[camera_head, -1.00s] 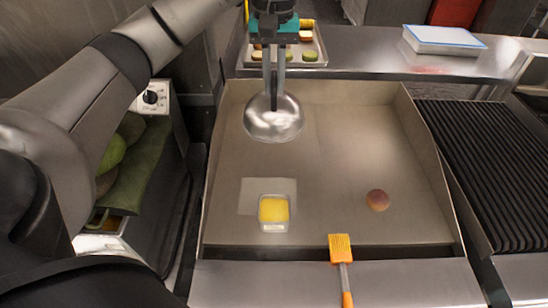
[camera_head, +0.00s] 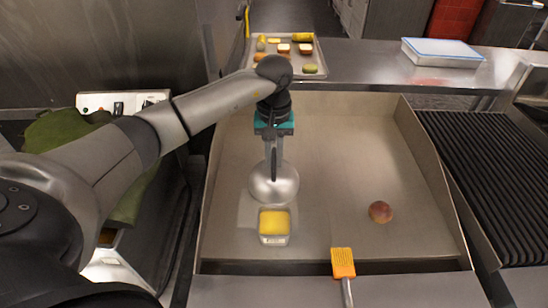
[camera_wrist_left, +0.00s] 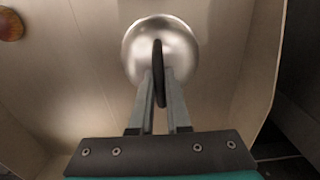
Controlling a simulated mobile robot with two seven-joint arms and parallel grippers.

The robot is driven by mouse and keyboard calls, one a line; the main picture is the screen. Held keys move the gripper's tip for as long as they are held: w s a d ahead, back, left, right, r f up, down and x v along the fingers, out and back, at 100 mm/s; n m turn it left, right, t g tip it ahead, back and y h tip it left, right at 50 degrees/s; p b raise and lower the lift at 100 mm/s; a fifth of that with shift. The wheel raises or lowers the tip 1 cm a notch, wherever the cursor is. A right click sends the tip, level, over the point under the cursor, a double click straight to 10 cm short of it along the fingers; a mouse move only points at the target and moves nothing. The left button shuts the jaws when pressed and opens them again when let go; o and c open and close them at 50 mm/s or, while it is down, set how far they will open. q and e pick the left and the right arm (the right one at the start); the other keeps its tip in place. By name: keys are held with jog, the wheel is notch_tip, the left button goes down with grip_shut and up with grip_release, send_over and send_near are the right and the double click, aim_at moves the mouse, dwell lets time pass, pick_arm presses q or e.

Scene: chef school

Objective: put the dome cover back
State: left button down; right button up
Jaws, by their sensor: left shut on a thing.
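The dome cover (camera_head: 259,187) is a shiny metal dome with a dark handle on top. My left gripper (camera_head: 273,172) is shut on this handle, with the dome below the fingers. In the left wrist view the dome (camera_wrist_left: 181,40) shows from above, with the black handle (camera_wrist_left: 158,70) between the two fingers. In the head view the dome appears just behind a small clear square dish with yellow contents (camera_head: 274,222) and overlaps its far edge. I cannot tell whether the dome touches the surface. My right gripper is not in view.
A round reddish fruit (camera_head: 380,212) lies on the walled griddle (camera_head: 345,150), right of the dish. An orange brush (camera_head: 343,263) lies at the front edge. A tray of food (camera_head: 290,68) and a blue-lidded container (camera_head: 442,52) are at the back. A ribbed grill (camera_head: 490,180) is on the right.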

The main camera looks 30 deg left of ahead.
pick_arm(q)
jog(key=shift+f, duration=0.2)
jog(key=c, duration=1.3)
grip_release()
jog(key=shift+f, duration=0.1)
jog(key=o, duration=0.4)
notch_tip(320, 180, up, 12)
jog(key=shift+r+p, duration=0.2)
jog(key=shift+p, duration=0.1)
